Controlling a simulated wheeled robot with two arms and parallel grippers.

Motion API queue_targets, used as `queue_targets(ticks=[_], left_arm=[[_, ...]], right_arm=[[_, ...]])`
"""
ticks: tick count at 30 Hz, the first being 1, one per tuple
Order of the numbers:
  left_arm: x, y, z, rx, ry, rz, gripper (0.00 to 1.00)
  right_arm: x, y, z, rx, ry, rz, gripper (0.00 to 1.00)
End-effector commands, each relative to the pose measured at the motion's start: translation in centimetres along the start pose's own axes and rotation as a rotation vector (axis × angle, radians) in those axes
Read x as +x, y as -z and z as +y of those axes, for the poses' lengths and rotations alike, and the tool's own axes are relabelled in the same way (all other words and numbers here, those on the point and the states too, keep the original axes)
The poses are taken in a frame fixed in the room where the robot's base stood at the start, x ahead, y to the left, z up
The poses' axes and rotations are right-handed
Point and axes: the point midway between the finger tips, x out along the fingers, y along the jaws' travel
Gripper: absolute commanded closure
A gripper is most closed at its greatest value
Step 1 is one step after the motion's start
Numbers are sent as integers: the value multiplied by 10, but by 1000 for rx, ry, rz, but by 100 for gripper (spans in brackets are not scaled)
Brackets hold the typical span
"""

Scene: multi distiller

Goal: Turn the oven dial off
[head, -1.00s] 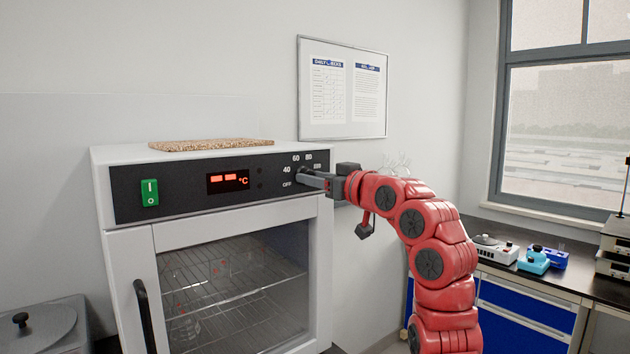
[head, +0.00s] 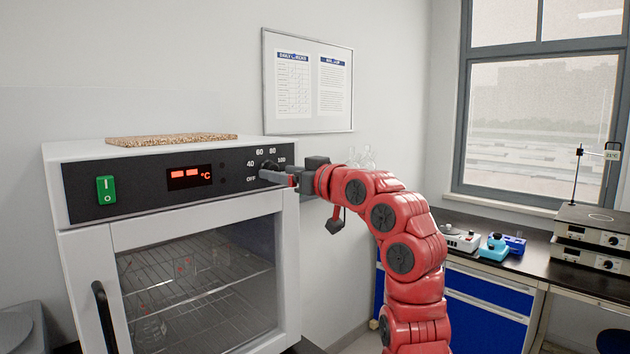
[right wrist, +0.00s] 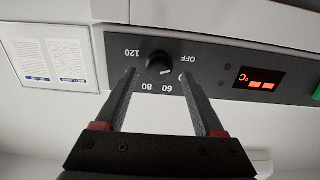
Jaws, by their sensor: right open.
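The oven dial (head: 268,167) is a small black knob on the dark control panel, ringed by OFF, 40, 60, 80 and higher marks. In the right wrist view the dial (right wrist: 160,64) appears upside down, and its pale mark seems to point near 60. My right gripper (head: 264,177) reaches in from the right at the dial. In the wrist view its open fingers (right wrist: 158,76) stand on either side of the dial, with visible gaps. The right finger partly covers a number. The oven (head: 190,232) has its glass door shut. My left gripper is not in view.
A green switch (head: 106,190) and a red display (head: 189,174) are on the same panel. A cork-like board (head: 172,140) lies on the oven top. A framed notice (head: 307,84) hangs behind. A bench with devices (head: 497,246) stands at right.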

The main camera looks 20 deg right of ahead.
Motion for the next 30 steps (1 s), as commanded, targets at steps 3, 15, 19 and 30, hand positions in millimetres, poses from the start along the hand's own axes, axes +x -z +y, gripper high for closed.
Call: queue_targets(ticks=[3,15,19,30], left_arm=[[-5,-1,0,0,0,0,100],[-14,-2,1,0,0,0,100],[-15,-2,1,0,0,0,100],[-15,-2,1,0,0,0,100]], right_arm=[[-27,-1,3,-3,-7,7,30],[-128,-1,2,-3,-7,4,30],[-147,-1,1,-2,-5,2,30],[-158,0,0,-1,-2,2,30]])
